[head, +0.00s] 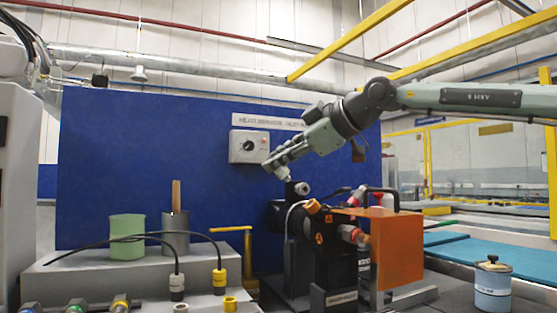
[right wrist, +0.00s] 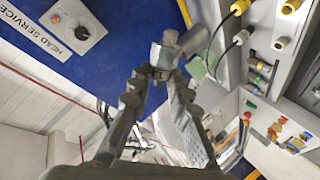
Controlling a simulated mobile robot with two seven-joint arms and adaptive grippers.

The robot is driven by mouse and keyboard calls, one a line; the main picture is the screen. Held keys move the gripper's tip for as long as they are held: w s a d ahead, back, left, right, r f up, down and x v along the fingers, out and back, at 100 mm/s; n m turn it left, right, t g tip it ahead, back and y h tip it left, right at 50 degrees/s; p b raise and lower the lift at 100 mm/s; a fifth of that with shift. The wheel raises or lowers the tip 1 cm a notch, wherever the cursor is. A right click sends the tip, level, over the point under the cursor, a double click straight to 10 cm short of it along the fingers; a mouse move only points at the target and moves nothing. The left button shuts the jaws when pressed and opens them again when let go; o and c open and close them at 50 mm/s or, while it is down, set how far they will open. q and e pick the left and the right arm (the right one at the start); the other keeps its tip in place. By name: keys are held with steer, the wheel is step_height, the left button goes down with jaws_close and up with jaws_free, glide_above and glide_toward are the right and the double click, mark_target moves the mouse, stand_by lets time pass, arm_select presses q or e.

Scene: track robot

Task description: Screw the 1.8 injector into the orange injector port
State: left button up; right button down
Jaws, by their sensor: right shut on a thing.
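My right gripper (head: 277,163) reaches in from the upper right in front of the blue panel. In the right wrist view its fingers (right wrist: 161,72) are shut on a small grey metal piece (right wrist: 164,52); I cannot read a marking on it, so I cannot tell whether it is the 1.8 injector. An orange port-like fitting (head: 313,205) sits on top of the dark machine, below and right of the gripper. The held piece is apart from it. A dark fitting with a pale end (head: 301,188) stands just above the orange one. My left gripper is out of view.
An orange block (head: 398,250) and a black handle (head: 382,190) are on the machine's right side. A grey bench (head: 75,280) at left bears a green can (head: 127,238), a grey can (head: 176,243) and cabled connectors (head: 219,282). A control box (head: 248,146) is on the blue panel (head: 150,150).

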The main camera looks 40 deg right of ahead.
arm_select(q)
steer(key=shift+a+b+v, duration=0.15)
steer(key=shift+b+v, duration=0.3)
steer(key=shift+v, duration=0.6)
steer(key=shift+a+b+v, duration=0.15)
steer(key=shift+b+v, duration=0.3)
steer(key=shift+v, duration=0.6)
arm_select(e)
steer(key=shift+s+d+f, duration=0.2)
steer(key=shift+d+f, duration=0.45)
steer(key=shift+f, duration=0.05)
steer(key=shift+s+d+f, duration=0.25)
steer(key=shift+d+f, duration=0.4)
steer(key=shift+s+d+f, duration=0.2)
steer(key=shift+d+f, duration=0.45)
steer(key=shift+f, duration=0.05)
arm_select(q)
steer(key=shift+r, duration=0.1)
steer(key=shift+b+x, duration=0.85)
